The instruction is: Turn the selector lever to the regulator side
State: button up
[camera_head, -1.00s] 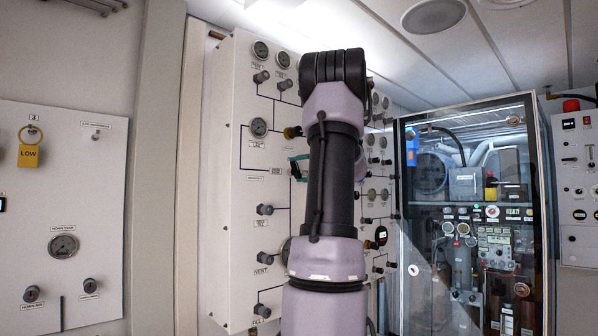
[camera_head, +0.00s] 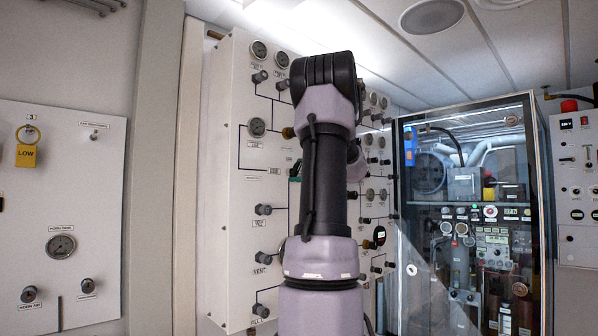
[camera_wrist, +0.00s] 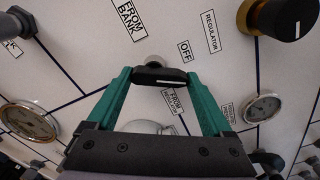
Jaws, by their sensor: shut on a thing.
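In the wrist view the black selector lever (camera_wrist: 150,76) with a white line sits between the green fingertips of my gripper (camera_wrist: 160,78). The fingers are shut on it, one at each end. The lever lies nearly crosswise in the picture, its white line toward the right. Above it are the labels FROM BANK (camera_wrist: 128,18), OFF (camera_wrist: 184,51) and REGULATOR (camera_wrist: 211,31). A FROM REGULATOR label (camera_wrist: 172,101) lies below. In the head view my arm hides the lever and most of the gripper; only a bit of green finger shows.
A brass-and-black knob (camera_wrist: 272,18) stands out at the upper right of the wrist view. Gauges (camera_wrist: 30,121) (camera_wrist: 262,107) flank the gripper. In the head view a glass-door cabinet (camera_head: 470,220) stands right of the panel (camera_head: 222,130), and another panel (camera_head: 95,190) is at left.

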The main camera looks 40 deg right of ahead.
jog(key=m, duration=0.8)
jog(key=f+m, duration=0.1)
jog(key=m, duration=0.3)
jog(key=shift+d, duration=0.15)
dwell(0.5)
jog(key=o, duration=1.1)
jog(key=shift+o, duration=0.2)
jog(key=s, duration=1)
jog(key=shift+s+d, duration=0.4)
